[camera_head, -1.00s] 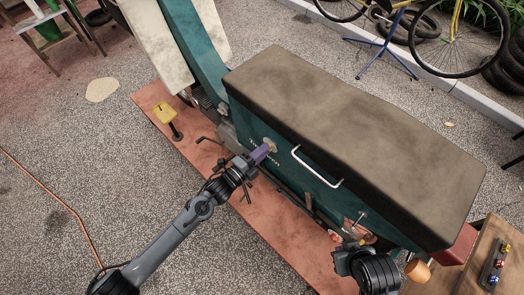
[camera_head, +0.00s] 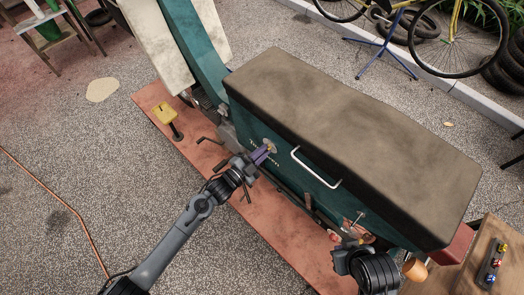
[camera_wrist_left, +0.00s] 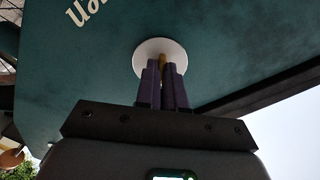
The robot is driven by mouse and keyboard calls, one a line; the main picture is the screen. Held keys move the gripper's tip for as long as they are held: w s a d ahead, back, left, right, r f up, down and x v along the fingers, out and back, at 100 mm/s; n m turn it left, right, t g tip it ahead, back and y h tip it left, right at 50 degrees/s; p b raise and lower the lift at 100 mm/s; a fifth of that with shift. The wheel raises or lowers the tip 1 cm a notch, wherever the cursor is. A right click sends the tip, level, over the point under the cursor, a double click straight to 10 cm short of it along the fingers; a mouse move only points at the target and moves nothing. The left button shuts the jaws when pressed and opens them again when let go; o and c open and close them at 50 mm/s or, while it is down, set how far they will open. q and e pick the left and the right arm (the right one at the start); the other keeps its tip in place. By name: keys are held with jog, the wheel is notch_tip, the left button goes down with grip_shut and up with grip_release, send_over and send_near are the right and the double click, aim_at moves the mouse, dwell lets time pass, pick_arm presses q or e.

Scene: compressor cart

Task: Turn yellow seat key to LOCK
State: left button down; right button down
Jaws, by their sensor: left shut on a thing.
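The yellow key (camera_wrist_left: 163,63) stands in a round white plate (camera_wrist_left: 150,47) on the teal side panel under the seat. My left gripper (camera_head: 265,152) has purple fingers and reaches this plate from the lower left in the head view. In the left wrist view its fingers (camera_wrist_left: 162,82) are shut on the key, which shows as a thin yellow strip between them. The fingers hide much of the key, and no LOCK mark is readable. My right gripper (camera_head: 349,240) is at the lower right, near the panel's lower edge; its jaw opening is unclear.
The dark padded seat (camera_head: 350,130) tops the teal body. A white handle (camera_head: 315,168) sticks out right of the plate. A yellow-topped pedal (camera_head: 166,113) stands on the reddish base board (camera_head: 290,238). A wooden table (camera_head: 478,265) is at the lower right.

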pick_arm(q)
jog(key=shift+n+p, duration=0.95)
jog(key=shift+n, duration=3.45)
jog(key=c, duration=1.2)
grip_release()
jog(key=shift+c, duration=0.2)
jog(key=v, duration=1)
jog(key=shift+s+a+p, duration=0.25)
jog(key=shift+a+p, duration=0.05)
jog(key=shift+p, duration=0.05)
